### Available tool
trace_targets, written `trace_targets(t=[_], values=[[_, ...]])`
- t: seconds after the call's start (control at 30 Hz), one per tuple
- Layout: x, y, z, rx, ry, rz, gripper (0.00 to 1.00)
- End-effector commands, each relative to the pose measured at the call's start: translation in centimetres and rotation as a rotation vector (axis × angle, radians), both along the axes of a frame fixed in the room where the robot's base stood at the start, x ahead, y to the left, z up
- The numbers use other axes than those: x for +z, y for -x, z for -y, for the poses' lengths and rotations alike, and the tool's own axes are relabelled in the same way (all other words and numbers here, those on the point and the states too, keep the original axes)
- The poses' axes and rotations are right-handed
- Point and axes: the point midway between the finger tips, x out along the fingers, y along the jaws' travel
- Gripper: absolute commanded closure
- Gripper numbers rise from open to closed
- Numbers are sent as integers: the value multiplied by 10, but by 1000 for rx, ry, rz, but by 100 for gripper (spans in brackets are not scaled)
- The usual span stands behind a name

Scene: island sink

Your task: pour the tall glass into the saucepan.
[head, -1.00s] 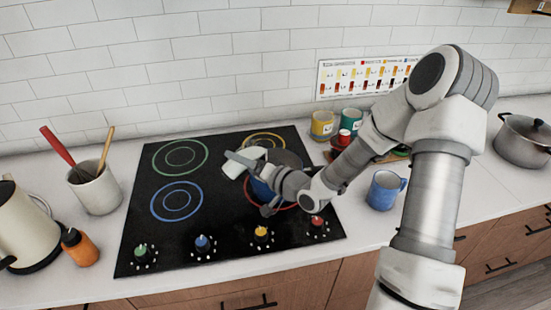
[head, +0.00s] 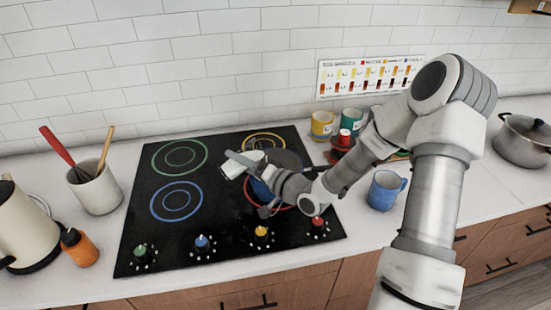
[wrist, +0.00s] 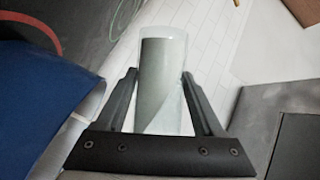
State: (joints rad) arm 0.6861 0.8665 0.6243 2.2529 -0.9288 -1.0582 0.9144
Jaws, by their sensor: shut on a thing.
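The tall glass (head: 241,165) is whitish and lies strongly tilted over the cooktop in the head view, with its mouth toward the left. My gripper (wrist: 160,74) is shut on it; in the wrist view the glass (wrist: 164,78) stands between the two fingers. The blue saucepan (head: 261,190) sits on the red-ringed burner, just beside and below the glass, partly hidden by my gripper and wrist. Its blue side (wrist: 40,105) fills the left of the wrist view. I cannot tell whether anything is flowing from the glass.
A lidded grey pot (head: 522,145) is far right. A utensil crock (head: 96,188), orange bottle (head: 80,247) and kettle (head: 25,228) stand left.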

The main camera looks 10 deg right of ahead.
Motion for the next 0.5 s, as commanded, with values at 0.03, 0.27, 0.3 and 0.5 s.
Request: trace_targets(t=[0.03, 0.27, 0.3, 0.5], values=[[2, 0, 0, 0, -7, 0, 98], [4, 0, 0, 0, -33, -7, 98], [4, 0, 0, 0, -38, -10, 98], [6, 0, 0, 0, -60, -16, 98]])
